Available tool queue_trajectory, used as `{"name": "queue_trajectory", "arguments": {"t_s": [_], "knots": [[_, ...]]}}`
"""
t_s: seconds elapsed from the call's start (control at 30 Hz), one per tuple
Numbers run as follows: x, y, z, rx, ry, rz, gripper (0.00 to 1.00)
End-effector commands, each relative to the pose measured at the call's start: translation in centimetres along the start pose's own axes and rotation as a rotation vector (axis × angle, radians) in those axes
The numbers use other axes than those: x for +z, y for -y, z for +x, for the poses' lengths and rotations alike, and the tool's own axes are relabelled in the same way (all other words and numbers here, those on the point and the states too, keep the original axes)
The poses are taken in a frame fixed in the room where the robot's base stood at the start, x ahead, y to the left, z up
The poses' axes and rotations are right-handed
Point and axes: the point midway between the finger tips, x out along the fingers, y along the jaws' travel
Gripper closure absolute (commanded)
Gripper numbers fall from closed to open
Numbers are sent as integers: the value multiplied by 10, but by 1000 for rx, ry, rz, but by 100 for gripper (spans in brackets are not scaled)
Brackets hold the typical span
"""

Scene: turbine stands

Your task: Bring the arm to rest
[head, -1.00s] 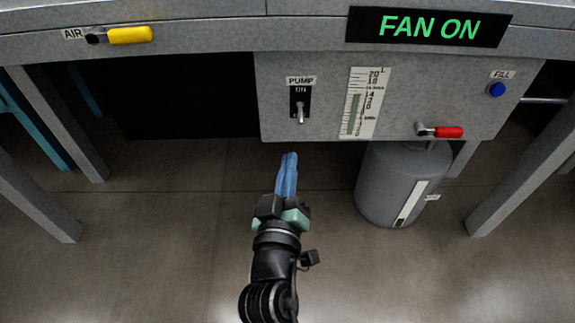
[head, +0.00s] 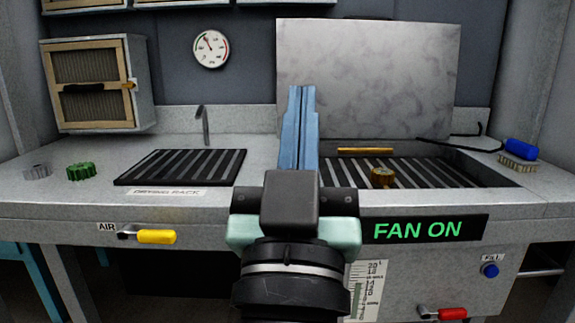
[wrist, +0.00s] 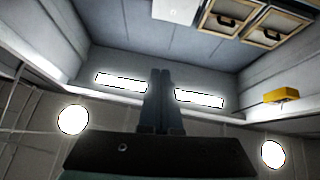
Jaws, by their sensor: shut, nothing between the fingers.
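My gripper (head: 301,92) stands upright in the middle of the head view, its blue fingers pointing up and pressed together with nothing between them. It is in front of the bench and hides part of the bench front and of the panel under it. In the wrist view my gripper (wrist: 161,72) also shows shut, pointing toward the upper wall and ceiling lamps.
The bench (head: 210,212) carries a slatted drying rack (head: 180,167), a tap (head: 205,125) and a sunken slatted basin with a brass-coloured part (head: 382,178). A grey raised panel (head: 370,75) stands behind. A yellow AIR handle (head: 156,237) and red handle (head: 453,313) stick out in front.

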Motion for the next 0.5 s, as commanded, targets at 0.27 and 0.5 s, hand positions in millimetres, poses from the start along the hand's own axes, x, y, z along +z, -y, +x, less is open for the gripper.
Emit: {"name": "queue_trajectory", "arguments": {"t_s": [0.27, 0.5], "knots": [[-164, -2, 38, -62, -182, 106, 100], [-222, -4, 83, -62, -180, 106, 100]]}}
